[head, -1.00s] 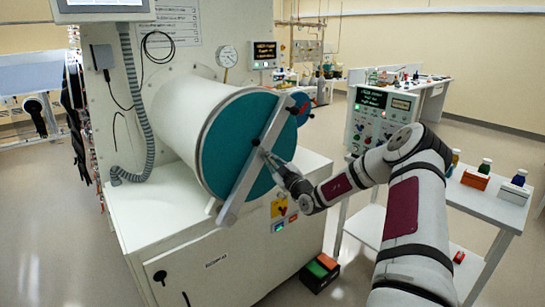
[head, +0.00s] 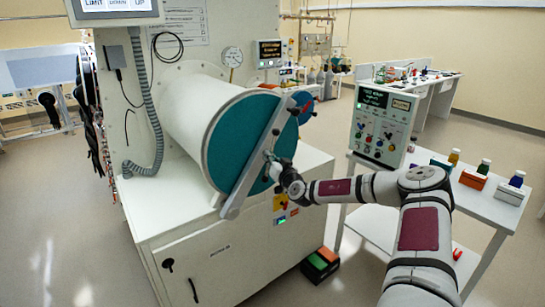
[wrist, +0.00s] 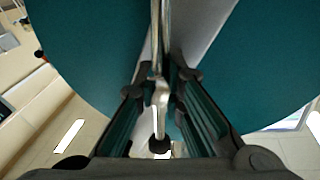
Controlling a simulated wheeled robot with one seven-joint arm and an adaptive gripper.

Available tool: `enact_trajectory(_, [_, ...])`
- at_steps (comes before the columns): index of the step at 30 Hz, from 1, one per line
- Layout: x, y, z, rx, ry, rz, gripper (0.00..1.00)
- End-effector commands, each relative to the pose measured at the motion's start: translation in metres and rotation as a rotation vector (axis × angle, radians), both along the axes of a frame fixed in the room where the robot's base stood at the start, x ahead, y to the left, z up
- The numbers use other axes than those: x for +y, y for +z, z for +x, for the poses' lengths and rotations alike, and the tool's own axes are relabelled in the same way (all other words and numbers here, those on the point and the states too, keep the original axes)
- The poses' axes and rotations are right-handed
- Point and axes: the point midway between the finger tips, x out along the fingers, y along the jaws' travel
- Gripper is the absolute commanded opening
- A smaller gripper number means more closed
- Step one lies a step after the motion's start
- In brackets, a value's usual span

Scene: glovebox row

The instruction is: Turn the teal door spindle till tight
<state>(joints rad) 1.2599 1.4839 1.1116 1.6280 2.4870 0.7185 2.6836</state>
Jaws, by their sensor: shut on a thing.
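The teal round door (head: 228,135) closes the end of the white cylinder, with a pale grey bar slanting across its face. The spindle's metal handle (wrist: 161,95) stands out at the middle of the bar and ends in a dark knob in the wrist view. My gripper (head: 271,163) is at the door's centre, in front of the bar. In the wrist view my gripper (wrist: 162,76) has a finger on each side of the metal handle and is shut on it. In the head view the fingers and wrist mostly hide the spindle.
A box with green and orange pads (head: 321,263) lies on the floor.

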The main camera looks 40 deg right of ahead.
Motion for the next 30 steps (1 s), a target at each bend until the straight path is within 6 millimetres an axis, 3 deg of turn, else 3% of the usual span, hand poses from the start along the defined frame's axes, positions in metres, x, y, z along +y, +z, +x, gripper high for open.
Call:
enact_trajectory(12, [-0.0006,-0.0023,-0.0016,0.011,-0.002,0.219,0.00])
enact_trajectory(30, [0.0000,-0.0038,-0.0009,0.016,-0.001,0.261,0.00])
